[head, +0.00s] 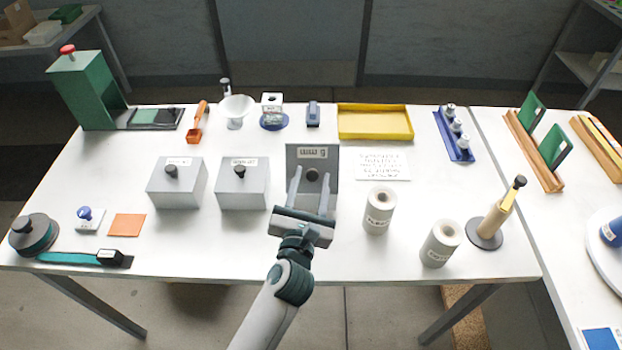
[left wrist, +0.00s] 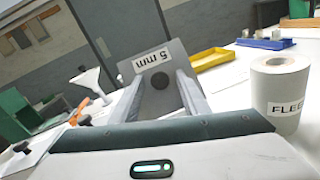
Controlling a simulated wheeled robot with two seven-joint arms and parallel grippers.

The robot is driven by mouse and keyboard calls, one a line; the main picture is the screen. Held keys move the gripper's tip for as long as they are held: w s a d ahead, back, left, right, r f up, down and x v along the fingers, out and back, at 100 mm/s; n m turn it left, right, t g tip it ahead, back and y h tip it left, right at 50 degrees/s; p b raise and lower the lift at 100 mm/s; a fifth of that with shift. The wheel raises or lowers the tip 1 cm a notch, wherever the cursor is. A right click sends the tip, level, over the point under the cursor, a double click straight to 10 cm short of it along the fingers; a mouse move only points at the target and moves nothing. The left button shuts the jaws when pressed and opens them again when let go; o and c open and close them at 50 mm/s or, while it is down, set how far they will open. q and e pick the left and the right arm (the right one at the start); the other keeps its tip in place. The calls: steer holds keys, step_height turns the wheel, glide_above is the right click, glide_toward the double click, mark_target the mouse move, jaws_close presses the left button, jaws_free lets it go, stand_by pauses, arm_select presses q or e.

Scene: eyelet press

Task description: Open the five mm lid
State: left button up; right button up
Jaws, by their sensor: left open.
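The grey 5 mm lid (head: 328,168) is right of two grey boxes, with its label (head: 313,152) near its upper edge and a dark round knob (head: 312,174) below. The lid also shows in the left wrist view (left wrist: 178,58), its labelled face towards the camera. Its exact tilt is hard to tell. My left gripper (head: 310,182) is open, its two fingers reaching over the lid on either side of the knob, with a gap to it in view. My gripper hides the lid's lower part and whatever lies below. My right gripper is out of view.
Two closed grey boxes with dark knobs, the left one (head: 176,190) and the middle one (head: 243,190), stand close at left. White rolls (head: 379,212) stand at right. A yellow tray (head: 375,135) is behind. The table's front left middle is clear.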

arm_select(q)
jaws_close()
stand_by(0.4)
